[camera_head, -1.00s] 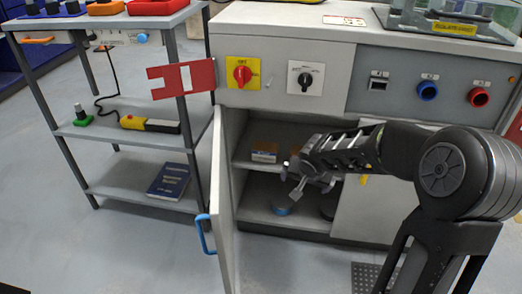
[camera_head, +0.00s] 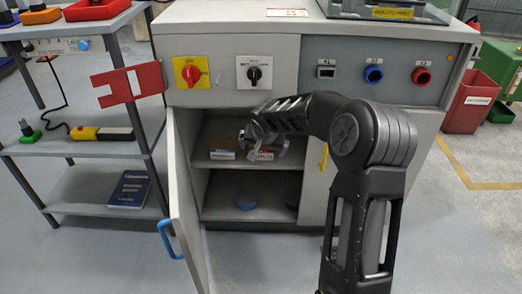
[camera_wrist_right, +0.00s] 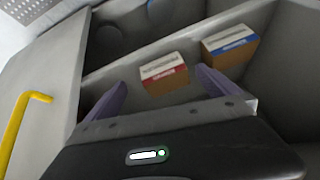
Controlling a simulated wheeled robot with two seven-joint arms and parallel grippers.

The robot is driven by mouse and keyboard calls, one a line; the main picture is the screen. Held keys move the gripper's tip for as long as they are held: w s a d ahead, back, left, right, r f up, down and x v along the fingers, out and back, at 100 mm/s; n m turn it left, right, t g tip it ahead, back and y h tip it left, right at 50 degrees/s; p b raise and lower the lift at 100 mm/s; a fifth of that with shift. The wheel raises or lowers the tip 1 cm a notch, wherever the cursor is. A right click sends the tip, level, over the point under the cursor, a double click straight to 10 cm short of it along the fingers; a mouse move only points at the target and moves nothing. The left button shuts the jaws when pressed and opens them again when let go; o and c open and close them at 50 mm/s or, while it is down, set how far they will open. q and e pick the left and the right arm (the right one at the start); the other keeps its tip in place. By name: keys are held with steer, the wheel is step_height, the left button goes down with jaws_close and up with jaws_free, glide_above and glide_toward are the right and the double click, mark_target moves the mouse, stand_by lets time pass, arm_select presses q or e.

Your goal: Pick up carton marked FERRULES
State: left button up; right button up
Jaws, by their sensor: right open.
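Two small brown cartons stand on the upper shelf of the open cabinet. One carton with a red-striped white label (camera_wrist_right: 164,74) lies between and just beyond the fingertips of my right gripper (camera_wrist_right: 161,79) in the right wrist view; it also shows in the head view (camera_head: 264,156), partly behind the gripper. The other carton, with a blue-striped label (camera_wrist_right: 231,46), stands beside it and shows to the left in the head view (camera_head: 222,150). The lettering is too small to read, so I cannot tell which says FERRULES. My right gripper is open and empty. My left gripper is out of view.
The cabinet door (camera_head: 186,205) with a blue handle stands open at the left. A closed door with a yellow handle (camera_wrist_right: 23,125) is beside the opening. A grey shelf rack (camera_head: 90,208) stands left.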

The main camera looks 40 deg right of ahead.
mark_target(261, 150)
steer(key=shift+w+d, duration=0.6)
steer(key=shift+w, duration=0.3)
steer(key=shift+w, duration=0.1)
steer(key=shift+w+d, duration=0.2)
steer(key=shift+w, duration=0.05)
steer(key=b+x, duration=0.2)
steer(key=x, duration=0.2)
steer(key=shift+f, duration=0.15)
steer(key=shift+w+d+f, duration=0.1)
steer(key=shift+w+f, duration=0.1)
steer(key=shift+f, duration=0.1)
steer(key=shift+c, duration=0.2)
steer(key=shift+r, duration=0.1)
steer(key=c, duration=1.4)
steer(key=shift+r, duration=0.15)
